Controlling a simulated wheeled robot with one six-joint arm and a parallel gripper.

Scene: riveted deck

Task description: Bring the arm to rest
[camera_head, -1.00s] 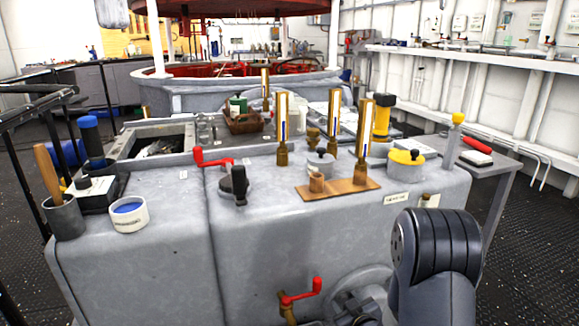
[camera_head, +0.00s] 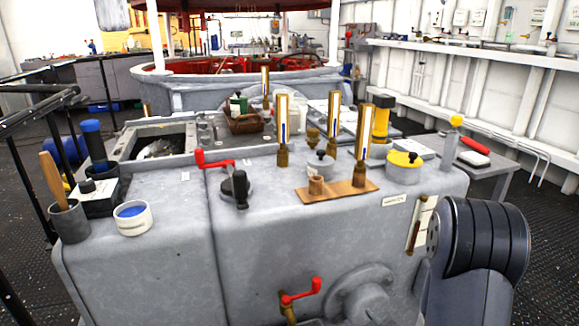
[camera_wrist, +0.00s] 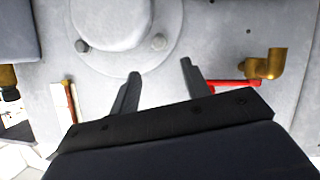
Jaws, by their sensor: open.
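My gripper (camera_wrist: 160,85) shows in the wrist view, its two dark fingers spread apart with nothing between them. It faces the grey side of the machine housing (camera_wrist: 215,50), near a round bolted flange (camera_wrist: 112,20). How far the fingertips are from that surface I cannot tell. In the head view a dark part of my arm (camera_head: 478,255) stands at the lower right, in front of the housing's right end. My gripper does not show there.
The grey housing (camera_head: 150,270) carries brass gauges (camera_head: 283,140), a red crank (camera_head: 213,158), a white pot (camera_head: 132,217) and a cup (camera_head: 67,220) with a wooden handle. A lower red-handled brass valve (camera_head: 300,295) sticks out in front. A side table (camera_head: 485,170) stands right.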

